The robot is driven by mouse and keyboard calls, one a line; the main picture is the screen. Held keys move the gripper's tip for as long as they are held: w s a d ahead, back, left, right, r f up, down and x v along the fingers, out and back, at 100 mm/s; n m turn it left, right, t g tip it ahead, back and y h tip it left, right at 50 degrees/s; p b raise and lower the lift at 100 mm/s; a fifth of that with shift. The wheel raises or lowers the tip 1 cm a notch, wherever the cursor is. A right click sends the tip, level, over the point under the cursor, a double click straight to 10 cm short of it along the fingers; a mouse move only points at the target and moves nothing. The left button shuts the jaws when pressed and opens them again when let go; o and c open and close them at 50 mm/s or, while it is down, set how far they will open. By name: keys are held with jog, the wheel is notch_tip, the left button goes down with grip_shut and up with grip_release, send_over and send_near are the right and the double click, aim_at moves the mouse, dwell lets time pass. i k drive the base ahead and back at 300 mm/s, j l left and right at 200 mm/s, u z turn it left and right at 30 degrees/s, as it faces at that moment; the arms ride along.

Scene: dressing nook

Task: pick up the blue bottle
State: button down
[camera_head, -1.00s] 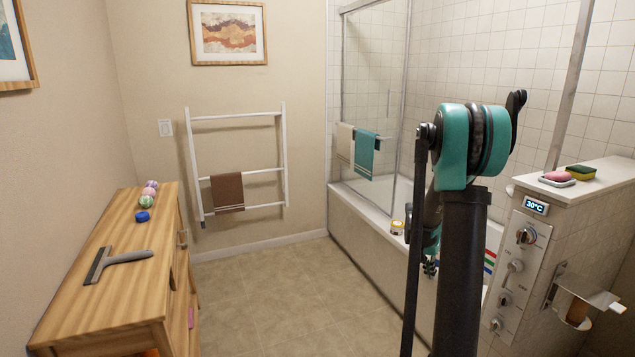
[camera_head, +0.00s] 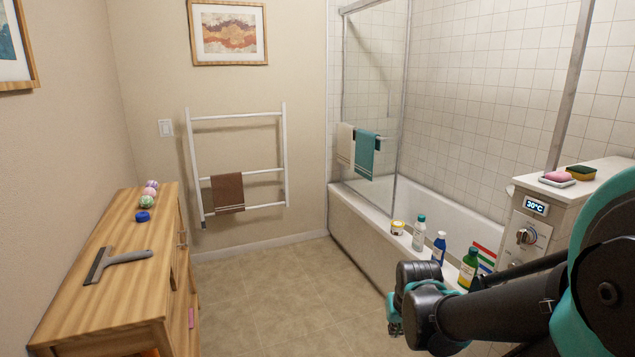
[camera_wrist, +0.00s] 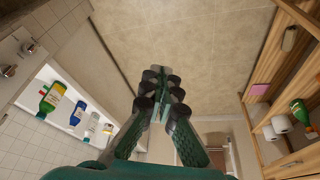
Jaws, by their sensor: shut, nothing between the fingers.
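The blue bottle (camera_head: 438,250) stands upright with a white label on the near rim of the bathtub (camera_head: 357,228), between a clear bottle with a teal cap (camera_head: 419,234) and a green bottle (camera_head: 468,270). In the wrist view the blue bottle (camera_wrist: 77,113) shows at the left, well to the side of my gripper (camera_wrist: 158,78). My gripper is shut and empty, with its fingers together over the tan floor. In the head view my arm reaches in from the right, and the fingers are hard to make out there.
A small yellow and white jar (camera_head: 397,228) stands on the tub rim to the left of the bottles. A control panel (camera_head: 522,240) rises at the right. A wooden cabinet (camera_head: 120,285) stands at the left. The floor (camera_head: 280,290) between is clear.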

aim_at(439, 245)
jog(key=i+z, duration=0.25)
jog(key=i, duration=0.2)
jog(key=i+j+z, duration=0.1)
jog(key=i+z, duration=0.2)
jog(key=i+j+z, duration=0.25)
jog(key=i, duration=0.25)
jog(key=i+j+z, duration=0.25)
jog(key=i, duration=0.2)
